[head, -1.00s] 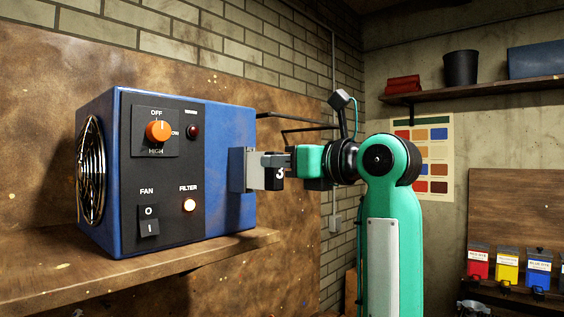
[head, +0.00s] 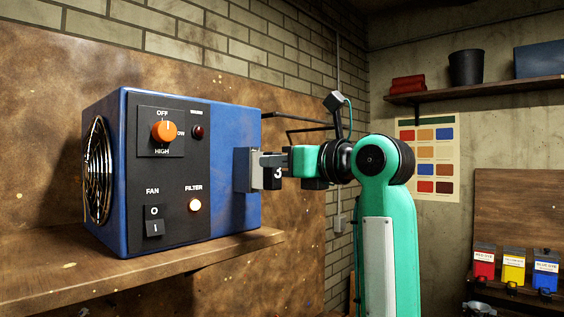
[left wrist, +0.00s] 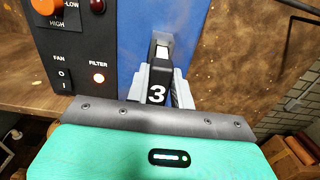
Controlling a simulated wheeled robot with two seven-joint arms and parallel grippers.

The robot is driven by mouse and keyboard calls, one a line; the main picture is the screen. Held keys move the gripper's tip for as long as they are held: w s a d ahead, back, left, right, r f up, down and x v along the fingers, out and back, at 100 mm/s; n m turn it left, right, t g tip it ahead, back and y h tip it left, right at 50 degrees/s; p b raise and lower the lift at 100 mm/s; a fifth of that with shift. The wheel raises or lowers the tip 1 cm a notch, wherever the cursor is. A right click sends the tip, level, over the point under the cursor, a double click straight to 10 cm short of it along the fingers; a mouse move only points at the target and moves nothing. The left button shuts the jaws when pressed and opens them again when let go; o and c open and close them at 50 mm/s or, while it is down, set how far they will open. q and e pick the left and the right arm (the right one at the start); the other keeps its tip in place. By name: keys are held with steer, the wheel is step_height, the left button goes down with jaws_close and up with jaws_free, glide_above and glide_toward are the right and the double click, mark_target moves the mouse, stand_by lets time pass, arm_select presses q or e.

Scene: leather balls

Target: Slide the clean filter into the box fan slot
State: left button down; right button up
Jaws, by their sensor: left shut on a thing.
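The blue box fan (head: 228,125) stands on a wooden shelf, its black control panel facing me and its round grille on the left. The rest of the filter and the slot opening are hidden. My right gripper is out of view.
The orange filter lamp (head: 194,205) is lit. The wooden shelf (head: 200,255) ends just right of the fan. A brown board and brick wall stand close behind. Dye containers (head: 513,265) and a high shelf (head: 480,91) are far right.

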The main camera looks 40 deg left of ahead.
arm_select(q)
steer(key=shift+a, duration=0.25)
steer(key=c, duration=1.1)
jaws_free()
steer(key=shift+a, duration=0.15)
steer(key=shift+s+d+b, duration=0.2)
steer(key=shift+d+b, duration=0.6)
steer(key=shift+d, duration=1.5)
steer(key=shift+s+d+b, duration=0.15)
steer(key=shift+d+b, duration=0.7)
steer(key=shift+d, duration=1.5)
steer(key=shift+s+d+b, duration=0.2)
steer(key=shift+d+b, duration=0.6)
steer(key=shift+d, duration=1.5)
steer(key=shift+w, duration=0.1)
